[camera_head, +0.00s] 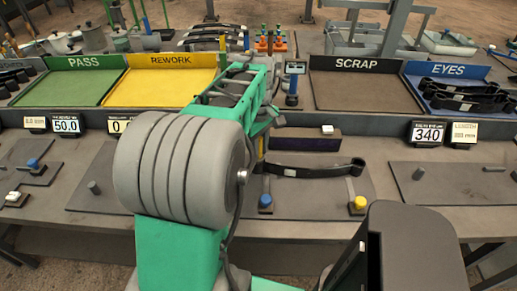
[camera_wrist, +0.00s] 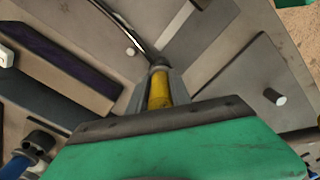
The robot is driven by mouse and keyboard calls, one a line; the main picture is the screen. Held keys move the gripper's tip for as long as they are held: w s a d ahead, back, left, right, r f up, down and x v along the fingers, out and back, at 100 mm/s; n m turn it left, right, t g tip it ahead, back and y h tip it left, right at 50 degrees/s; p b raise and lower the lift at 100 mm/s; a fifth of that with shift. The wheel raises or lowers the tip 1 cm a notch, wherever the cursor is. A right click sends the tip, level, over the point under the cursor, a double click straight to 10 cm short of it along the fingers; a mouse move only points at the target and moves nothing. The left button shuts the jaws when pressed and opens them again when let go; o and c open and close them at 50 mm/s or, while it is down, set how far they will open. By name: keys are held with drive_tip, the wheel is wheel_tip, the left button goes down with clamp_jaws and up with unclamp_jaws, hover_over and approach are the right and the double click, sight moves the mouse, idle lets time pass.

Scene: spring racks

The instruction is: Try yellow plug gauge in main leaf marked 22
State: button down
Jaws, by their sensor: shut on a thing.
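My gripper (camera_wrist: 158,100) is shut on the yellow plug gauge (camera_wrist: 158,88), seen in the wrist view with its dark end pointing away from the camera. In the head view my arm hides most of the gripper. A long dark curved leaf (camera_head: 320,171) with a small white tag lies over a grey plate at the middle bench; the tag is too small to read. A blue piece (camera_head: 265,202) and a yellow-topped piece (camera_head: 358,203) stand at the plate's front corners. I cannot tell whether the gauge touches any leaf.
Behind are the green PASS tray (camera_head: 68,88), yellow REWORK tray (camera_head: 168,86), SCRAP tray (camera_head: 362,94) and blue EYES tray (camera_head: 412,82) with dark leaves. A dark purple bar (camera_head: 305,143) lies behind the leaf. Another plate with a peg (camera_head: 418,173) is at right.

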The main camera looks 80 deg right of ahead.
drive_tip(key=shift+r+p, duration=1.9)
drive_tip(key=shift+r, duration=0.75)
drive_tip(key=shift+r, duration=0.1)
wheel_tip(320, 180, up, 4)
drive_tip(key=p, duration=0.3)
